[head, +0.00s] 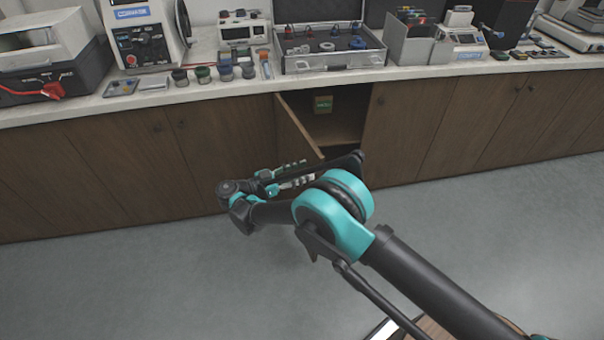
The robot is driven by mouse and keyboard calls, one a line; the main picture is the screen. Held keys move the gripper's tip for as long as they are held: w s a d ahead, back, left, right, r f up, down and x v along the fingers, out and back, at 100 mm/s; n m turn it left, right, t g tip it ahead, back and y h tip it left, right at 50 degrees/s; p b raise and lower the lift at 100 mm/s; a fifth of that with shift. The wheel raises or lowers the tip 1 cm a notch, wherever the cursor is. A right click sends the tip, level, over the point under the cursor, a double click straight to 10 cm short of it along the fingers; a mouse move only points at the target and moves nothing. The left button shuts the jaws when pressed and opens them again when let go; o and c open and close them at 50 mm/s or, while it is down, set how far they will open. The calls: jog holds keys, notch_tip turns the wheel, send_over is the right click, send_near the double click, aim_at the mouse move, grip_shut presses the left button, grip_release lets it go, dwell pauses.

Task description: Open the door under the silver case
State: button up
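The silver case (330,62) lies open on the counter, with several small parts inside it. Below it, a brown wooden cabinet door (296,130) stands swung outward, attached at its left side. The cabinet opening (345,125) shows to the right of the door, with a small green box (323,104) inside. My gripper (345,164) is by the lower free edge of the door, partly hidden behind my arm's teal joint. I cannot tell whether its fingers are open or shut, or whether it touches the door.
The counter (215,92) carries a press machine (143,35), small jars, a grey bin (412,45) and other instruments. Other cabinet doors (440,120) on both sides are closed. The grey floor (120,285) in front is clear.

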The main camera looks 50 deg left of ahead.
notch_tip(320, 180, up, 9)
dwell(0.4)
dwell(0.5)
